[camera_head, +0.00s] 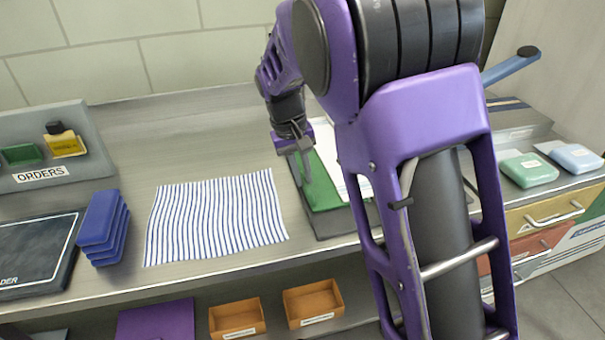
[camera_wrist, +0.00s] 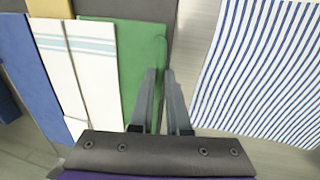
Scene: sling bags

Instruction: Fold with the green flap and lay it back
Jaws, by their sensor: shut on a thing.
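The green flap (camera_head: 327,192) is the near-side panel of a folding board and shows in the wrist view (camera_wrist: 138,50) as a long green strip. It looks about flat; I cannot tell whether it is slightly raised. My gripper (camera_head: 306,172) is at its left edge in the head view. In the wrist view my gripper's fingers (camera_wrist: 160,75) are closed on the green rim. A white cloth with pale blue stripes (camera_wrist: 82,65) lies beside the green flap, away from the gripper. My arm hides much of the board in the head view.
The board's blue flap (camera_wrist: 30,60) lies beyond the white cloth. A blue-striped cloth (camera_head: 215,215) lies flat on the counter left of the board. Stacked blue blocks (camera_head: 102,228) and an ORDERS stand (camera_head: 40,178) are farther left. The counter behind the striped cloth is clear.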

